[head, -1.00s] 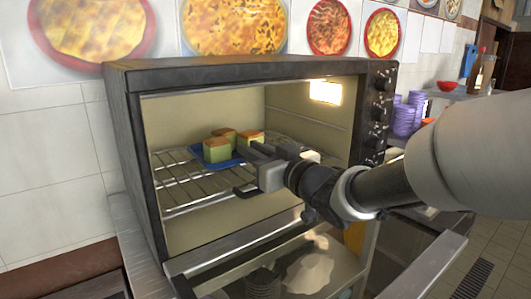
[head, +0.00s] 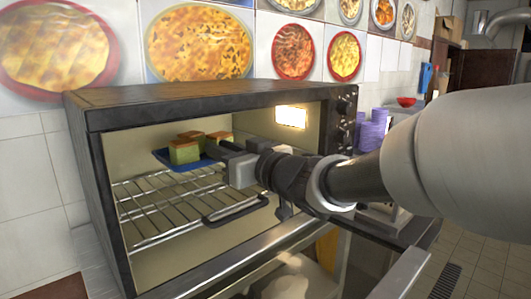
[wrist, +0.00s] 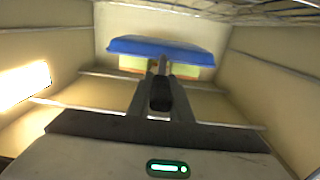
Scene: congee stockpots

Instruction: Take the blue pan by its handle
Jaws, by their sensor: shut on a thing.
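My gripper (head: 218,148) reaches in from the right and is shut on the pan's handle, which is mostly hidden by the fingers. The pan appears held above the wire rack, roughly level. In the wrist view the pan (wrist: 160,47) is a blue band beyond my fingers (wrist: 160,72), with pale yellow-green cake sides along it.
The wire rack (head: 150,212) with a dark front handle (head: 236,211) lies below the pan. Oven walls and roof (head: 200,95) enclose the arm closely. A lamp (head: 291,117) glows on the right wall. The oven door hangs open in front.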

